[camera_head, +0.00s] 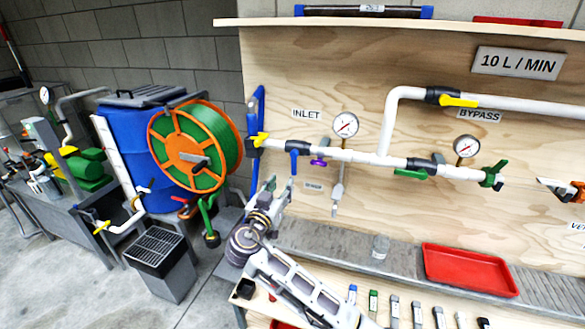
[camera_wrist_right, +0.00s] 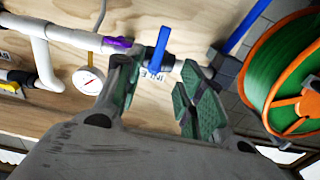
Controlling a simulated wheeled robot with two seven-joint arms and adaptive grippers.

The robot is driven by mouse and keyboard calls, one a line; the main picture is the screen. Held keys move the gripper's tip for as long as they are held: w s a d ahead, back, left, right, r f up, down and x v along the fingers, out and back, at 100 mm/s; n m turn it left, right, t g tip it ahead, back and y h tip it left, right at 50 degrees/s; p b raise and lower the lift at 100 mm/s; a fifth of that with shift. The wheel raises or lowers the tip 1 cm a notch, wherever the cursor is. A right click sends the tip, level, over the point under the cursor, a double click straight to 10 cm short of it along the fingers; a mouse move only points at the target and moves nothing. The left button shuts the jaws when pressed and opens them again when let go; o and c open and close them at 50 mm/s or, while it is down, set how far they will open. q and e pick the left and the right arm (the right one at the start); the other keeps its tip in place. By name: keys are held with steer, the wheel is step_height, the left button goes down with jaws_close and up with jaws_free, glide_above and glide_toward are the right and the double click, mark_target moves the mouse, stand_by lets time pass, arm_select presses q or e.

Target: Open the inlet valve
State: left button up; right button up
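The inlet valve's blue handle (camera_head: 294,160) hangs down, across the white pipe, below and left of the INLET label (camera_head: 306,114). In the right wrist view the blue handle (camera_wrist_right: 158,48) shows in the gap between the fingers, beyond the tips, and partly covers the label. My right gripper (camera_head: 281,184) is just below the handle, fingers pointing up towards the pipe. Its two green-padded fingers (camera_wrist_right: 155,76) are apart with nothing held between them. I see no clear contact with the handle. My left gripper is not in view.
A red tray (camera_head: 468,270) and several small tools lie on the bench.

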mark_target(293, 166)
steer(key=p+x, duration=0.1)
steer(key=x, duration=0.8)
steer(key=shift+w, duration=0.1)
steer(key=shift+x, duration=1)
steer(key=shift+w, duration=0.1)
jaws_close()
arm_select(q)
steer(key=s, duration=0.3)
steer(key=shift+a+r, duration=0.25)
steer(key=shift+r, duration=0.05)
